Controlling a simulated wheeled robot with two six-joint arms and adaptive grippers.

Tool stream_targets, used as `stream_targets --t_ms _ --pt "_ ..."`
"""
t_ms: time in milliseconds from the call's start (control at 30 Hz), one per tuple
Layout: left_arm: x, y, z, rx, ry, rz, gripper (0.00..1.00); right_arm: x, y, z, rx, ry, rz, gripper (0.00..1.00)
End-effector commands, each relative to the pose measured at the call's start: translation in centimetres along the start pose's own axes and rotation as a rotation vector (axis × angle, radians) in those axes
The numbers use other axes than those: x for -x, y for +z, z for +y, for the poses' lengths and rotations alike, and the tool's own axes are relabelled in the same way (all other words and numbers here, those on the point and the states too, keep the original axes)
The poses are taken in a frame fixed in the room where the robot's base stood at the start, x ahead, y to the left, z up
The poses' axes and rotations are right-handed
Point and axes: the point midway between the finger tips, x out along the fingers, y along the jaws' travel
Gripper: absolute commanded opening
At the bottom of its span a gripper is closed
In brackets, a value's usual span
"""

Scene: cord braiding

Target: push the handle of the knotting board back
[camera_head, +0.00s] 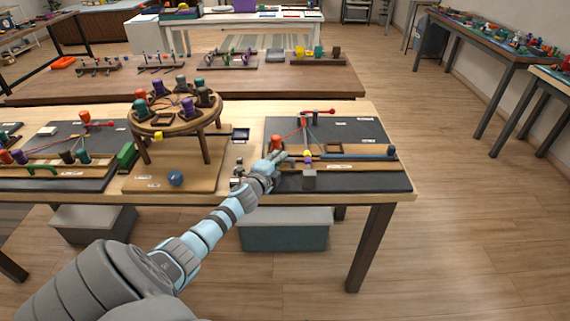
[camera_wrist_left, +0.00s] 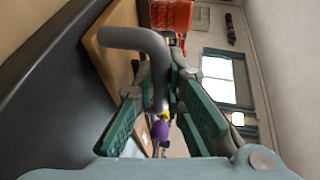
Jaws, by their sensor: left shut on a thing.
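The knotting board (camera_head: 380,182) is a dark board with wooden strips at the right of the near table. My left gripper (camera_head: 279,158) is over the left part of this board. In the left wrist view, a grey bent handle (camera_wrist_left: 135,39) runs between the green-padded fingers of my left gripper (camera_wrist_left: 160,92), which is shut on it. The handle is too small to make out in the head view. An orange-red bobbin (camera_head: 277,142) stands just behind the gripper. A purple bobbin (camera_head: 307,159) is to its right. My right gripper is out of view.
A round wooden stand (camera_head: 178,122) with several coloured bobbins is left of the gripper. A second table (camera_head: 120,88) lies behind.

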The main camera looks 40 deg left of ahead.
Motion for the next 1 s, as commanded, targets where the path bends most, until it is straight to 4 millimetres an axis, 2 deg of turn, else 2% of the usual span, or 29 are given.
stream_targets --t_ms 67,100,167,433,533,667,900,1000 --pt "0.0 0.2 -0.3 -0.004 -0.002 -0.004 0.00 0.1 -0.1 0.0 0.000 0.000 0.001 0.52" --pt "0.0 0.2 -0.3 -0.004 -0.003 -0.004 0.12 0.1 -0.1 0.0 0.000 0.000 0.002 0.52" --pt "-0.1 0.1 -0.3 -0.004 -0.003 -0.004 0.20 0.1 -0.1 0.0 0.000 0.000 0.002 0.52" --pt "0.0 0.0 -0.2 -0.003 -0.002 -0.001 0.20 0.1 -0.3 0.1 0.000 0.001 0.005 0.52" --pt "0.6 0.0 -0.2 -0.005 -0.001 -0.001 0.20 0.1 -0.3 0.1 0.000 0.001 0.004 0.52" --pt "3.1 0.0 -0.1 -0.007 0.000 0.003 0.20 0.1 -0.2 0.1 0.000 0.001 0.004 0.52" --pt "9.7 0.0 -0.1 -0.008 0.002 0.002 0.20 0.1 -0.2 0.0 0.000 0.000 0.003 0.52" --pt "11.2 0.1 -0.1 -0.007 0.002 -0.001 0.20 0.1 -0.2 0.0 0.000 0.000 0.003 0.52"
